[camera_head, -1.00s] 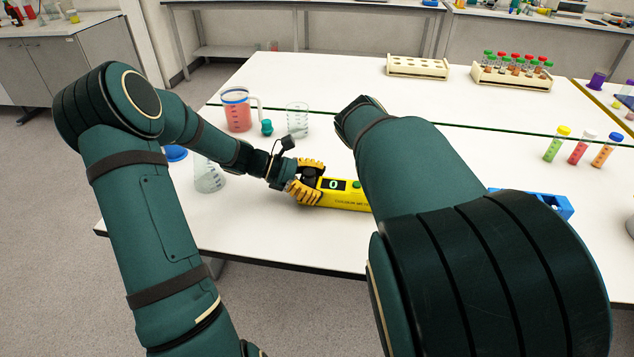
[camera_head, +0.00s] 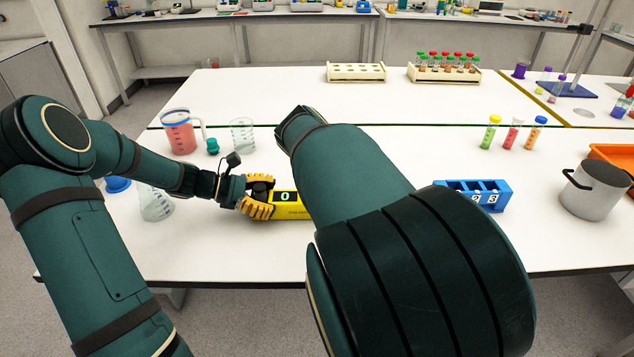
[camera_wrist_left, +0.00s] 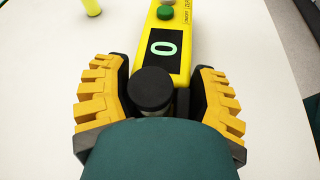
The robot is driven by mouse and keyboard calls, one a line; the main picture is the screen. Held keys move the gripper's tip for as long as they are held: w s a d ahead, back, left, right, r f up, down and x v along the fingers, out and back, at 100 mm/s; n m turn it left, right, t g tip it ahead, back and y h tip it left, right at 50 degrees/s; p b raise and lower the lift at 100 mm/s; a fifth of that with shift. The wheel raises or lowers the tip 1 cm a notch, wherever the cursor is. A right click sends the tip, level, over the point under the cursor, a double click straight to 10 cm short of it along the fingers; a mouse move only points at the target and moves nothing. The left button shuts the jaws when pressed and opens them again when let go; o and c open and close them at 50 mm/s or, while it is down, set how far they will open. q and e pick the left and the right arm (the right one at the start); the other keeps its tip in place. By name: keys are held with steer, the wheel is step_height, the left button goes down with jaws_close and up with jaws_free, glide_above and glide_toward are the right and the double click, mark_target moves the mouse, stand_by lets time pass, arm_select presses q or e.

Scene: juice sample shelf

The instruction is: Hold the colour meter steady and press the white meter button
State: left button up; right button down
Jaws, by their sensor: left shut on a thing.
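The yellow colour meter (camera_head: 292,212) lies on the white table, its display lit with a green 0. My left gripper (camera_head: 262,203) is shut on its near end, with the yellow ribbed fingers on either side. In the left wrist view the meter (camera_wrist_left: 182,62) runs away between the fingers (camera_wrist_left: 160,100). A black round cap (camera_wrist_left: 151,89) stands between them. Beyond the display is a green button (camera_wrist_left: 165,12), and the white button (camera_wrist_left: 167,2) is cut by the top edge. My right arm covers the meter's far end in the head view. My right gripper is not visible.
A blue rack (camera_head: 482,187) and a grey pot (camera_head: 592,192) are at right. Three filled tubes (camera_head: 512,134) stand behind the rack.

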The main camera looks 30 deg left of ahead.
arm_select(q)
steer(key=shift+s+f, duration=0.2)
steer(key=shift+f, duration=0.15)
steer(key=o, duration=1.2)
steer(key=shift+o, duration=1)
steer(key=shift+w+a, duration=0.1)
steer(key=shift+a, duration=0.05)
steer(key=shift+r, duration=0.1)
